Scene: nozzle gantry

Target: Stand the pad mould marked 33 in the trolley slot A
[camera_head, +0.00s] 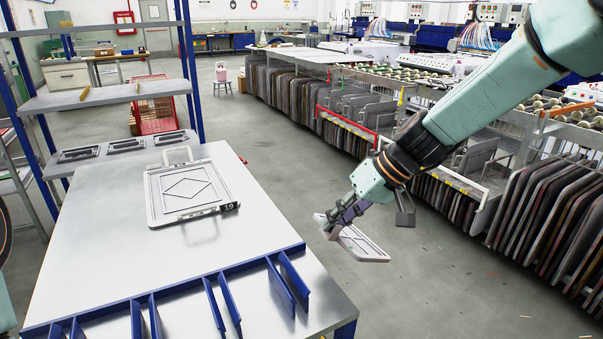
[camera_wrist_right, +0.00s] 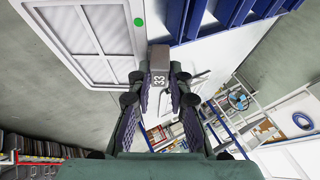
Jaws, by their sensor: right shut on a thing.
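The pad mould marked 33 is a pale framed panel (camera_wrist_right: 85,35) in the right wrist view, with a dark tag (camera_wrist_right: 158,62) reading 33 at one corner and a green dot near its edge. In the head view the mould (camera_head: 363,244) hangs tilted over the floor, right of the metal table, seen nearly edge-on. My right gripper (camera_head: 333,222) is shut on it near the tag; its fingers (camera_wrist_right: 160,95) also show in the wrist view. Blue divider plates (camera_head: 287,283) stand along the table's front edge; no letter A is readable. My left gripper is not in view.
Another pad mould marked 19 (camera_head: 190,190) lies flat on the metal table (camera_head: 90,260). A shelf rack (camera_head: 110,98) with blue posts stands behind it. Racks of upright panels (camera_head: 545,215) line the right side. The floor (camera_head: 290,150) between is clear.

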